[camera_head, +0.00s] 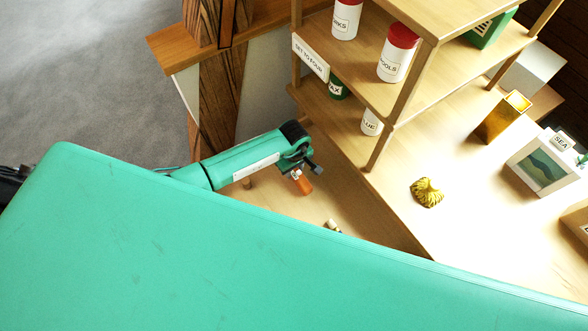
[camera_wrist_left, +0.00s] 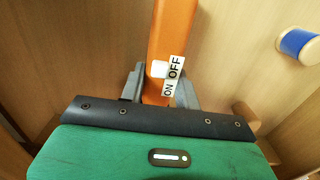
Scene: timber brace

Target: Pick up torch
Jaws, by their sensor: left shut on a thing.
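The torch is orange, with a white slide switch and an ON/OFF label, and fills the upper middle of the left wrist view (camera_wrist_left: 172,40). My left gripper (camera_wrist_left: 160,88) is shut on it, one grey finger on each side of the body near the switch. In the head view, my left gripper (camera_head: 302,166) reaches in from the left below the shelf, and a short orange part of the torch (camera_head: 304,185) shows under its fingers. The rest of the torch is hidden there. My right gripper is not in view.
A wooden shelf (camera_head: 350,75) with white red-lidded jars (camera_head: 398,55) stands just right of the gripper. A gold shell-like object (camera_head: 427,192) and gold box (camera_head: 503,117) are on the tabletop at right. A blue-banded wooden peg (camera_wrist_left: 298,44) is near the torch.

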